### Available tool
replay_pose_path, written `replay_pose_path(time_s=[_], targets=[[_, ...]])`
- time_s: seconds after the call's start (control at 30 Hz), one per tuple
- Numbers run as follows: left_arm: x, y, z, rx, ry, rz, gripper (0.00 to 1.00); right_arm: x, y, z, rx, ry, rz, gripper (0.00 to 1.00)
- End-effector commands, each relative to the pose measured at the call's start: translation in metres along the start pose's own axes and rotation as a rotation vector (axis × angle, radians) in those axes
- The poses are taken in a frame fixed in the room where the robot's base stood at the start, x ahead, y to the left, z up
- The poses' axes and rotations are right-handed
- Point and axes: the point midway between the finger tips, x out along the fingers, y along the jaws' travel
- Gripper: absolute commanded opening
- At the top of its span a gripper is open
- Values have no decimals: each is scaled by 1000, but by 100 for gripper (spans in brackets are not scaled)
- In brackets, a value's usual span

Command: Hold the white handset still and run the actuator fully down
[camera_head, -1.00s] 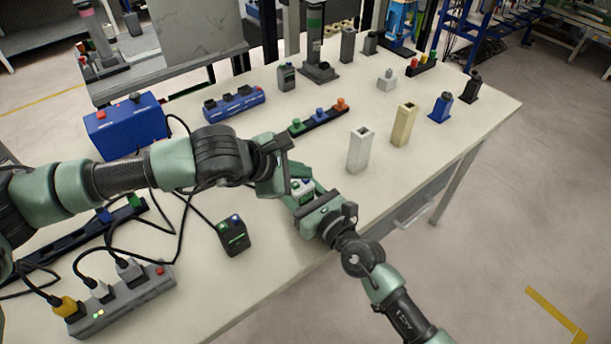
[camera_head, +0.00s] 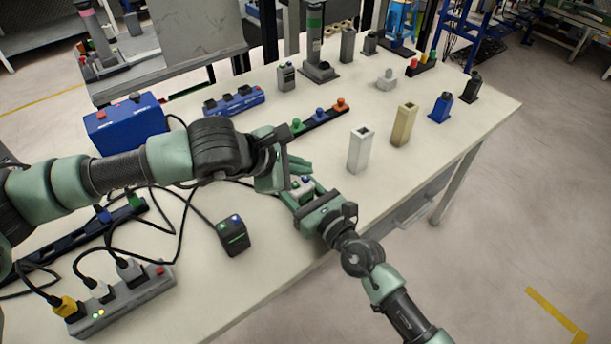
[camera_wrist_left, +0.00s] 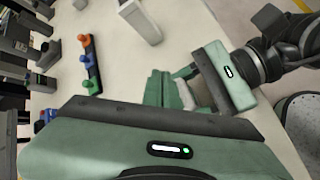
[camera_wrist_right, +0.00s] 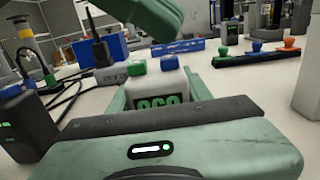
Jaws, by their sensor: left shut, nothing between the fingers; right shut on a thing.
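The white handset (camera_wrist_right: 158,82) has a green and a blue button on top and green characters on its front, partly hidden. It stands between the fingers of my right gripper (camera_head: 298,194), which is shut on it near the table's front edge. In the head view the handset (camera_head: 303,184) shows only as a small pale top. My left gripper (camera_head: 298,166) is shut and empty, just above and beside the handset; it crosses the top of the right wrist view (camera_wrist_right: 145,20). A tall dark column with a green band (camera_head: 315,40) stands at the back; I cannot tell whether it is the actuator.
A black box with lit buttons (camera_head: 233,236) stands left of the grippers. A grey power strip (camera_head: 125,300), cables and a blue box (camera_head: 127,125) fill the left. White (camera_head: 359,152) and beige (camera_head: 403,125) posts stand to the right. A knobbed bar (camera_head: 320,118) lies behind.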

Motion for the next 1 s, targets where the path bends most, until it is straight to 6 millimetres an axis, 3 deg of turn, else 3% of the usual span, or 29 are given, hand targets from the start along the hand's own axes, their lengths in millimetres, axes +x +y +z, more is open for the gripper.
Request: replay_pose_path(time_s=[0.43,1.0], targets=[[-5,4,4,1,-1,2,0,0,0,0,0,0,0,3],[-38,28,28,1,-1,1,0,0,0,0,0,0,0,3]])
